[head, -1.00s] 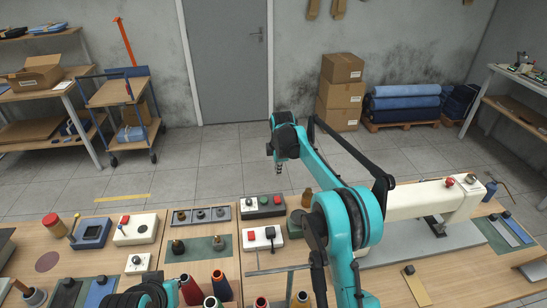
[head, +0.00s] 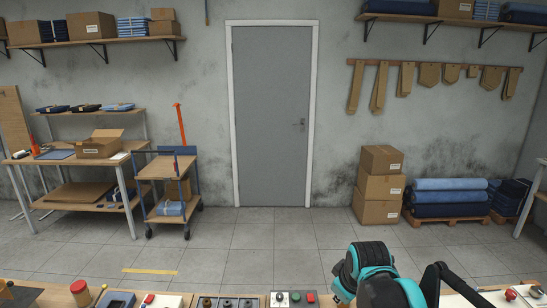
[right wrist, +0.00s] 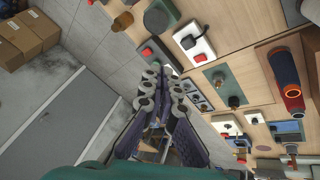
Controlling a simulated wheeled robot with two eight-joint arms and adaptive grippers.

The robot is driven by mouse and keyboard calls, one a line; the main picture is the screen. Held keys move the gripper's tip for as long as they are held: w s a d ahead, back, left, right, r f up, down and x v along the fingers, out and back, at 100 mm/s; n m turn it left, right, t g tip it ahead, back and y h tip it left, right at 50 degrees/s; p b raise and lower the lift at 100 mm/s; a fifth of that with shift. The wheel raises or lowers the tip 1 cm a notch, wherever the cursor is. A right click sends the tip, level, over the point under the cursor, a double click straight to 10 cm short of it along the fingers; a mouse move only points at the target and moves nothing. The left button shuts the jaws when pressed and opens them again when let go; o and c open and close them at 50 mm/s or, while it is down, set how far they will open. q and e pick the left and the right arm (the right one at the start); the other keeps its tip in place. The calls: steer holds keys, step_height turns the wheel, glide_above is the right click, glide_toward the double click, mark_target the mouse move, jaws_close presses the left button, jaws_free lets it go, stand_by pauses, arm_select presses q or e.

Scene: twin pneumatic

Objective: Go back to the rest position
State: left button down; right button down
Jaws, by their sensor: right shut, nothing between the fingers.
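My right arm (head: 375,272), teal and black, rises at the bottom right of the head view. In the right wrist view, my right gripper (right wrist: 162,82) points away from the camera with its grey jointed fingers close together. It is shut and empty. The fingers appear above the workbench edge, seen at a slant, and I see no contact with anything. My left arm and left gripper are out of view.
The workbench (right wrist: 238,50) carries switch boxes, a white box with a red button (right wrist: 194,42) and a red-and-blue spool (right wrist: 287,75). Stacked cartons (head: 380,188), blue rolls (head: 448,198) and a cart (head: 170,190) stand beyond, with open floor between.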

steer(key=s+f+m+t, duration=0.1)
steer(key=s+f+m, duration=0.2)
steer(key=s, duration=0.5)
steer(key=s+f+m, duration=0.4)
steer(key=s, duration=0.5)
steer(key=shift+s+d+f+t, duration=0.3)
steer(key=shift+d+f+t, duration=0.1)
steer(key=shift+d, duration=0.05)
